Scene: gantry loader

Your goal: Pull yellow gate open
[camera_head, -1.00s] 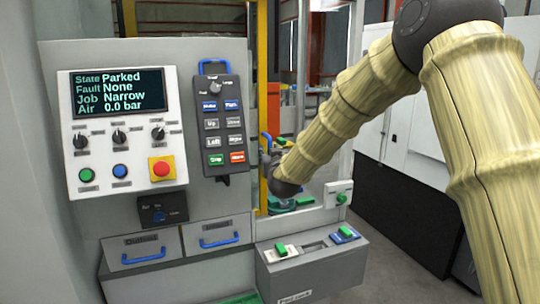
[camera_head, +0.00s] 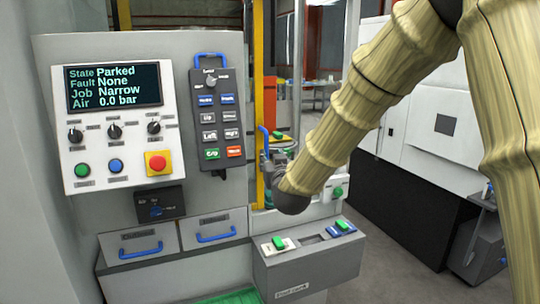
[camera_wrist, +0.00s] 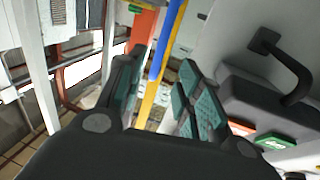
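The yellow gate (camera_head: 258,80) shows as a tall upright yellow post right of the control panel. A blue handle (camera_head: 264,140) stands on it at mid height. My gripper (camera_head: 276,158) is beside the handle, partly hidden by my arm. In the wrist view my gripper (camera_wrist: 161,78) is open, its two green-padded fingers apart. The blue handle (camera_wrist: 166,42) and the yellow post (camera_wrist: 150,100) show in the gap between the fingers. I cannot tell whether the handle lies between the pads or just beyond them.
The control panel (camera_head: 50,200) with a screen and a hanging pendant (camera_head: 217,115) is close on the left. A grey box with green switches (camera_head: 310,265) juts out below my gripper. A white machine (camera_head: 435,120) stands at right. Grey floor is clear at lower right.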

